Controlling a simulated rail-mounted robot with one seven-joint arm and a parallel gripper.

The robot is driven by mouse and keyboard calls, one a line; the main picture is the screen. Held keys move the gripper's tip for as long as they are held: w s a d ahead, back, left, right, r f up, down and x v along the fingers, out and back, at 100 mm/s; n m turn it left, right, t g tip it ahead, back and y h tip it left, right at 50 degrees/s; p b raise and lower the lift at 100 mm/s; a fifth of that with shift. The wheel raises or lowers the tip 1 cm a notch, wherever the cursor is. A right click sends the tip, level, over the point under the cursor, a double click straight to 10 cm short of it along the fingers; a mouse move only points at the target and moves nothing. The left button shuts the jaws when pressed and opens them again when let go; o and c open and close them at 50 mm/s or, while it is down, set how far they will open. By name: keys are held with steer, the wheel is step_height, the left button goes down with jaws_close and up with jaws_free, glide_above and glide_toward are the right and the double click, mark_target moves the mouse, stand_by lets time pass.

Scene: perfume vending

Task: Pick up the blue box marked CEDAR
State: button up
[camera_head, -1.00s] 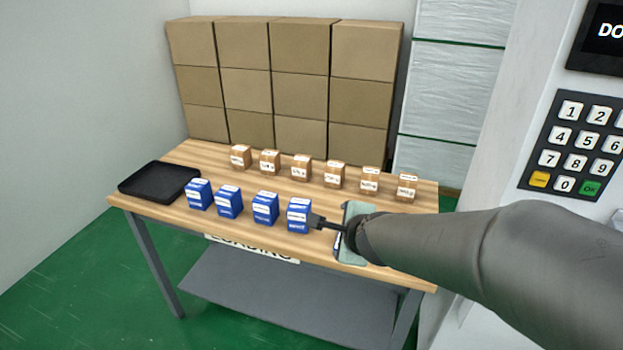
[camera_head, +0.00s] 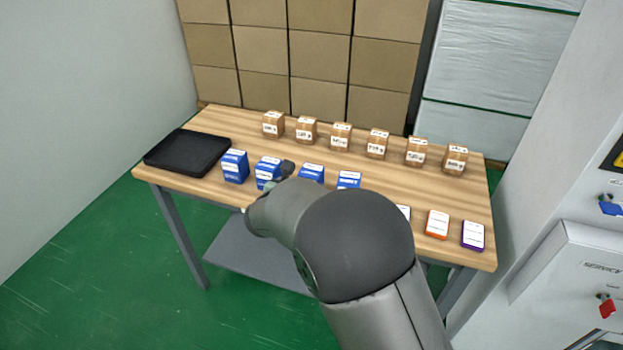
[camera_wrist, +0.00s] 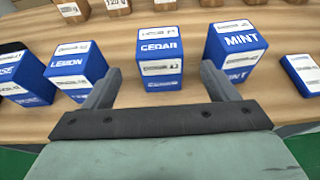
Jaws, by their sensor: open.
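The blue CEDAR box (camera_wrist: 160,60) stands upright in the middle of the wrist view, its name on the front and a white label on top. In the head view it is the third blue box (camera_head: 312,173) from the left, partly hidden by my arm. My gripper (camera_wrist: 160,72) is open and empty. Its left finger points at the gap between the LEMON box (camera_wrist: 76,70) and CEDAR, its right finger at the gap between CEDAR and the MINT box (camera_wrist: 236,52). CEDAR lies ahead, between the finger lines. In the head view only a dark gripper part (camera_head: 287,168) shows.
A ROSE box (camera_wrist: 22,80) stands left of LEMON. Brown boxes (camera_head: 341,137) form a row behind on the wooden table (camera_head: 210,120). A black tray (camera_head: 188,152) lies at the left end. Flat boxes, orange (camera_head: 437,224) and purple (camera_head: 473,236), lie at the right front.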

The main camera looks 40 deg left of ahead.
mark_target(311, 176)
steer(key=p+x, duration=0.2)
steer(key=x, duration=0.6)
steer(key=shift+w+f, duration=0.15)
steer(key=shift+w, duration=0.05)
steer(key=c, duration=1.1)
